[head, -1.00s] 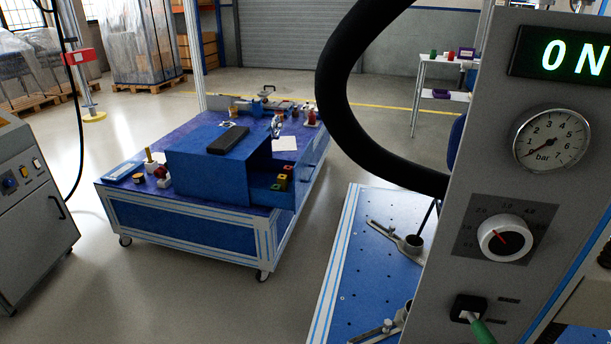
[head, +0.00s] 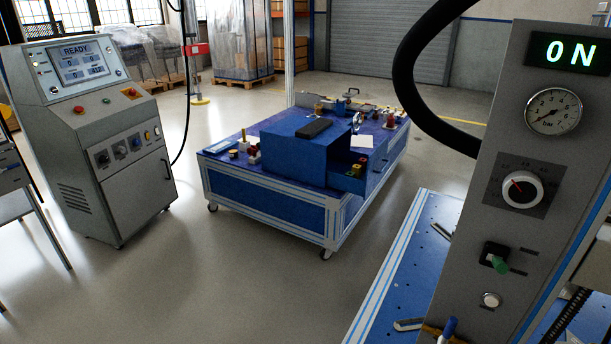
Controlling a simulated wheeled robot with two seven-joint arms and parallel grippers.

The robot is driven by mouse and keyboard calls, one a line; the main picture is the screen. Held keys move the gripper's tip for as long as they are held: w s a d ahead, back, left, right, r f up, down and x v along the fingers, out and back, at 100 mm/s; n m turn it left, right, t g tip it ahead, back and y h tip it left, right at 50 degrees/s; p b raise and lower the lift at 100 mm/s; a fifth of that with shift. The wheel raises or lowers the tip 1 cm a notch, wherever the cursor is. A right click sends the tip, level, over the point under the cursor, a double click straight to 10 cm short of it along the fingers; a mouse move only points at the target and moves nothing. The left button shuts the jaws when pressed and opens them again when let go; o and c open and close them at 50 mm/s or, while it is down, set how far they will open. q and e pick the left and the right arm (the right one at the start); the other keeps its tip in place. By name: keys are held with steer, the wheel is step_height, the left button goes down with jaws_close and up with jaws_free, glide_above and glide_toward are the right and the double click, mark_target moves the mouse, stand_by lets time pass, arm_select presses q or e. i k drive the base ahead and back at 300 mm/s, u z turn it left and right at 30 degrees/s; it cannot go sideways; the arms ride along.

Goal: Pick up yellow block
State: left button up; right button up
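Several small coloured blocks (head: 355,170) stand in an open compartment on the right side of a blue box (head: 290,155). The box is on a blue cart (head: 262,209) in the middle distance. Red, green and yellowish tones show among these blocks, but they are too small to tell which one is the yellow block. Neither of my grippers is in view.
A grey control panel (head: 525,160) with a gauge and a thick black hose (head: 405,75) fill the right side. A blue worktable (head: 395,262) is beside it. A grey console (head: 100,130) reading READY stands left. Open floor (head: 250,290) lies before the cart.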

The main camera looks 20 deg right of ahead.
mark_target(356, 168)
steer(key=u, duration=0.45)
steer(key=i, duration=1.85)
steer(key=z, duration=0.45)
steer(key=i, duration=1.2)
steer(key=z, duration=1.75)
steer(key=i, duration=0.5)
steer(key=z, duration=0.4)
